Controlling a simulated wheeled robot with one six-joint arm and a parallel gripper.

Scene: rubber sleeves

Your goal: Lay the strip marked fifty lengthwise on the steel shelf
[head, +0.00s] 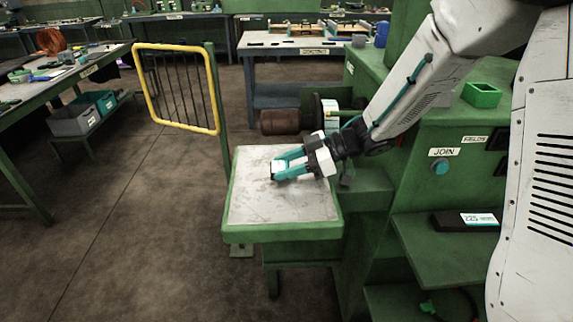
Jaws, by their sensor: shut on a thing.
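The steel shelf (282,207) is a worn grey plate in a green frame, at the middle of the head view. My gripper (277,167) reaches in from the right, over the back half of the shelf. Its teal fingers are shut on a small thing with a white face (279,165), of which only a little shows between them. No marking on it can be read, so I cannot tell if it is the strip marked fifty. I cannot tell whether it touches the shelf.
A black strip with a white and blue label (466,220) lies on a green ledge at the right. A yellow-framed gate (216,95) stands behind the shelf at the left. A brown roller (281,122) sits just behind the shelf. The shelf's front half is clear.

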